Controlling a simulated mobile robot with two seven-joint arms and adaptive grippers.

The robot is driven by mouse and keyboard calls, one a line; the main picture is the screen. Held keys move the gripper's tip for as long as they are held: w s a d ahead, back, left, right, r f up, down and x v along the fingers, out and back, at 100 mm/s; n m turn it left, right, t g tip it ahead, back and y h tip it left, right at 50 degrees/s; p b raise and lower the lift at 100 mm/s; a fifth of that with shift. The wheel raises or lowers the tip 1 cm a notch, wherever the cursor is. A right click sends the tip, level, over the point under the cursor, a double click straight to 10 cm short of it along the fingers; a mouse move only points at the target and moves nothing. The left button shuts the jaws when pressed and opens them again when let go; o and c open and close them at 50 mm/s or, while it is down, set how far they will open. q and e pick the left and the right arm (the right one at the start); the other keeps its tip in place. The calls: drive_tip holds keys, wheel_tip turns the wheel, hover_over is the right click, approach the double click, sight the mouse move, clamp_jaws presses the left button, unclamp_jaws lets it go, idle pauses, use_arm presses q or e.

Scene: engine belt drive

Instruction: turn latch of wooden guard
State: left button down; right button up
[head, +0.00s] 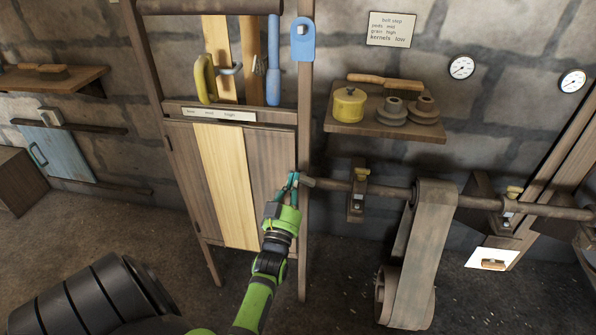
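The wooden guard (183,160) is an upright plank panel in a dark timber frame, with one pale board (228,180) among its brown boards. My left gripper (292,182) is at the guard's right edge, beside the right post, with its teal fingers pointing up. A small grey-brown piece (308,182) shows just right of the fingertips; I cannot tell whether it is the latch or the end of the shaft. Any latch behind the fingers is hidden. The fingers are too small to show whether they grip something. My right gripper is out of view.
A blue tag-shaped piece (302,40) is on the right post. Tools hang above the guard. A shelf (390,129) with a yellow tin (349,105) stands to the right, above the horizontal shaft (390,193) and wide belt (424,250). A blue door (58,153) is left.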

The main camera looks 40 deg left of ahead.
sight(293, 169)
use_arm(q)
drive_tip(key=shift+s+d+f+m+h+b, duration=0.6)
drive_tip(key=shift+s+d+m+b, duration=0.55)
drive_tip(key=shift+s+m, duration=0.65)
drive_tip(key=shift+t, duration=0.3)
drive_tip(key=p+x, duration=0.1)
drive_tip(key=x, duration=0.8)
drive_tip(key=shift+w+a+r, duration=0.15)
drive_tip(key=shift+w+a, duration=0.05)
drive_tip(key=shift+a, duration=0.1)
drive_tip(key=f, duration=0.3)
drive_tip(key=shift+s+a, duration=0.35)
drive_tip(key=shift+s+a+f+b, duration=0.2)
drive_tip(key=shift+f+b, duration=0.1)
drive_tip(key=shift+f, duration=0.2)
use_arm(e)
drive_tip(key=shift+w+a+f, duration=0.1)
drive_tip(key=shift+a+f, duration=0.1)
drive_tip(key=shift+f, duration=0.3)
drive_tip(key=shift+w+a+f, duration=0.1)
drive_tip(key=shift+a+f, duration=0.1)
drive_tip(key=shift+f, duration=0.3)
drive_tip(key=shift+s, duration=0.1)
